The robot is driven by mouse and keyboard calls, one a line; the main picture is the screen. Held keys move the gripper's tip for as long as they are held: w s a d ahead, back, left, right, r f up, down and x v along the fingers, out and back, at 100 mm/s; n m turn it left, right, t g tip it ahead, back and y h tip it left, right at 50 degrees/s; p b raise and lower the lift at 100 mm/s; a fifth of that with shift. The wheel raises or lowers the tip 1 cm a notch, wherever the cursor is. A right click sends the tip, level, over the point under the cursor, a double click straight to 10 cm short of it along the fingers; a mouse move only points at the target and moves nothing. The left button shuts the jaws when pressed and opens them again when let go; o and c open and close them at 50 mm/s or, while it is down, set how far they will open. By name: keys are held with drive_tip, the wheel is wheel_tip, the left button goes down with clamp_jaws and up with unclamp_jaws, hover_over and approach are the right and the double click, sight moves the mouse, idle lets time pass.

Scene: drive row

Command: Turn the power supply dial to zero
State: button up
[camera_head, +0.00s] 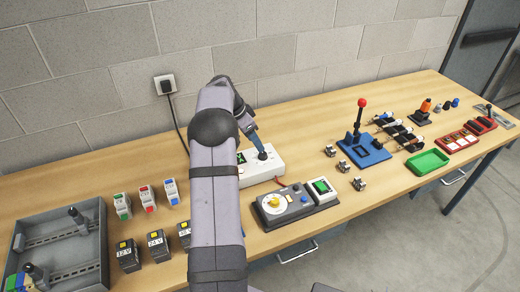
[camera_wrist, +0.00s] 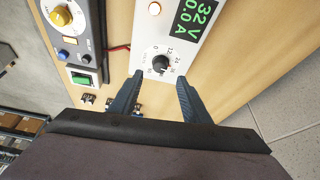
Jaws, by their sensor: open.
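The power supply is a white box (camera_head: 277,163) on the bench, partly hidden behind my arm in the head view; its white top (camera_wrist: 192,50) fills the upper middle of the wrist view. Its green display (camera_wrist: 190,18) reads 32 V and 0.0 A. The dial (camera_wrist: 159,64) is a small dark knob in a ring of printed numbers; its exact pointer direction is hard to tell. My gripper (camera_wrist: 160,79) is open, its two blue-grey fingers just short of the dial, one toward each side. In the head view my gripper (camera_head: 258,146) points down at the dial; contact is unclear.
A dark panel with a yellow knob (camera_head: 275,202) and a green switch (camera_head: 321,187) stands just in front of the power supply. A blue lever base (camera_head: 366,148) with a red-topped lever is to the right. A cord runs from the wall socket (camera_head: 165,85).

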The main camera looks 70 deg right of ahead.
sight(262, 154)
drive_tip(key=shift+p+x, duration=1.4)
drive_tip(key=shift+x, duration=2)
drive_tip(key=c, duration=1)
